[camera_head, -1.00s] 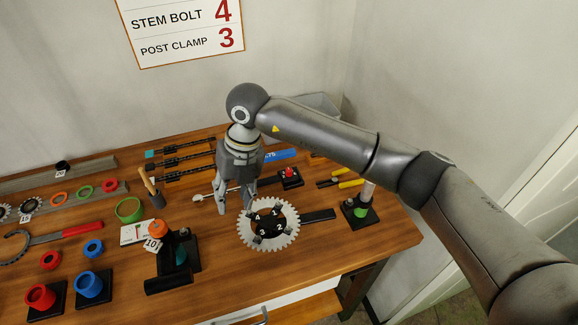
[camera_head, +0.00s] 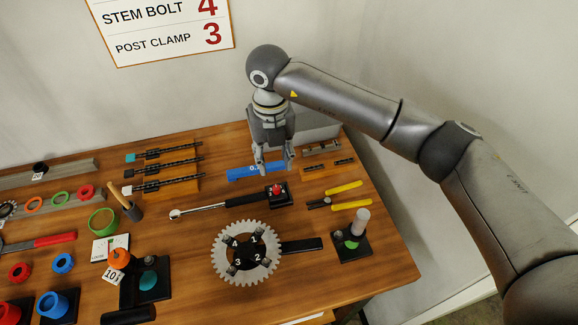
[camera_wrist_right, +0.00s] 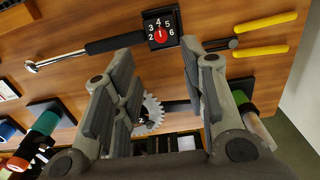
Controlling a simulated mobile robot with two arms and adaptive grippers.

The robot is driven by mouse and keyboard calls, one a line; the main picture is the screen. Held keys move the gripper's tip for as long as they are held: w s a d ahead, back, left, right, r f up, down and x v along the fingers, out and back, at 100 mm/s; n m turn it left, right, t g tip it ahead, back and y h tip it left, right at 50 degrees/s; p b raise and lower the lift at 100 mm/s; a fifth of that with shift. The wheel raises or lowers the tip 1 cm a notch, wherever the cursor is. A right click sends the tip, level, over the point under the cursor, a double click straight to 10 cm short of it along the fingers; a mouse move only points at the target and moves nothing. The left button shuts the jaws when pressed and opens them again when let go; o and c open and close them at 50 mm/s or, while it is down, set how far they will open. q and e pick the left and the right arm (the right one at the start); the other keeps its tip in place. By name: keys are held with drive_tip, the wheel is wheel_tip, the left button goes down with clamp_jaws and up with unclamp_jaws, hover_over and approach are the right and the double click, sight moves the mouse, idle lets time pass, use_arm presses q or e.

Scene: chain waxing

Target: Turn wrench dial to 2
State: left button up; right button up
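The torque wrench (camera_head: 222,205) lies on the bench, with a silver head at its left end and a black handle. Its dial, a black box with a red knob (camera_head: 277,190), sits at the handle's right end. In the wrist view the dial (camera_wrist_right: 162,33) shows white numbers around the knob; a pale mark points up, seemingly near 4, but is too small to be sure. My right gripper (camera_head: 275,167) is open and empty, just behind and above the dial in the head view. Its spread fingers also show in the wrist view (camera_wrist_right: 165,75). My left gripper is out of view.
A white chainring (camera_head: 222,268) with numbered black bolts is in front of the dial. Yellow-handled pliers (camera_head: 343,188) lie to the right, near a black-based stand (camera_head: 352,248). A blue strip (camera_head: 243,173) and a wooden block (camera_head: 326,170) are behind.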

drive_tip(key=p, duration=0.3)
hover_over(276, 187)
drive_tip(key=f, duration=0.6)
drive_tip(key=shift+s+a+f, duration=0.1)
drive_tip(key=shift+s+f, duration=0.15)
drive_tip(key=shift+s, duration=0.1)
drive_tip(key=f, duration=0.2)
drive_tip(key=shift+w+f+p, duration=0.35)
drive_tip(key=shift+f, duration=0.7)
drive_tip(key=c, duration=0.8)
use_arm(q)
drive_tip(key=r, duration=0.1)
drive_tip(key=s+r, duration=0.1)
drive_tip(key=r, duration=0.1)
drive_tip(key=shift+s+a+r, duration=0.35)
use_arm(e)
clamp_jaws()
